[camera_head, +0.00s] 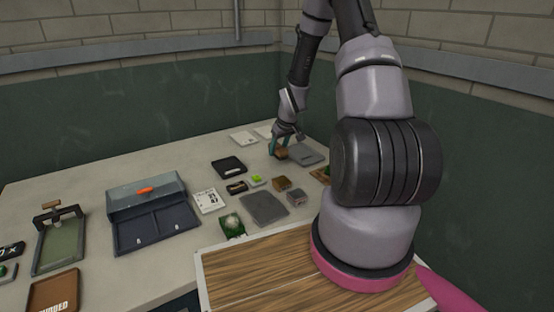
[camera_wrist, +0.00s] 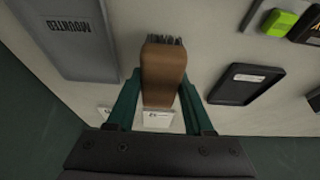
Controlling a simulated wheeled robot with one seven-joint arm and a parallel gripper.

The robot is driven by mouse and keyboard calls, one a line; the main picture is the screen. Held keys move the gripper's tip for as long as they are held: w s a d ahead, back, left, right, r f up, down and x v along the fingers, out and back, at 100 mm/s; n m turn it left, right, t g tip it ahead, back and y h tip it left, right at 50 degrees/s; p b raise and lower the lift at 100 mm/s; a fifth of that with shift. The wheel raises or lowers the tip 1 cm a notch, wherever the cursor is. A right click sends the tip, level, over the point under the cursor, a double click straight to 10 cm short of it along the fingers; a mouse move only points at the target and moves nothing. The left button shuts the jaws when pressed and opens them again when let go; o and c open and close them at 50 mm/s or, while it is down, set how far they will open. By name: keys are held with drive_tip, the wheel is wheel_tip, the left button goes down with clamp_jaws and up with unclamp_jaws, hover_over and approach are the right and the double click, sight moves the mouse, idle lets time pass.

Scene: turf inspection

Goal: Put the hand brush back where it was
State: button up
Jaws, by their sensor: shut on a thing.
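The hand brush (camera_wrist: 163,72) has a brown wooden body and dark bristles at its far end in the wrist view. My gripper (camera_wrist: 160,82) is shut on it, with a green finger on either side of the wood. In the head view my gripper (camera_head: 283,146) is at the far right of the table, with the brown brush (camera_head: 281,154) between its fingers. It is just left of a grey tray (camera_head: 308,157), which reads "MOUNTED" in the wrist view (camera_wrist: 68,45). I cannot tell whether the brush touches the table.
A black tray (camera_head: 229,166) lies left of my gripper. Nearer are a lime-green block (camera_head: 257,180), a brown cube (camera_head: 282,183), a grey cube (camera_head: 297,197) and a grey slab (camera_head: 264,208). A grey toolbox (camera_head: 146,201) stands left. White cards (camera_head: 243,138) lie behind.

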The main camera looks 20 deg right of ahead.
sight(278, 165)
drive_tip(key=shift+f, duration=2.05)
drive_tip(key=shift+f, duration=0.15)
drive_tip(key=o, duration=1.2)
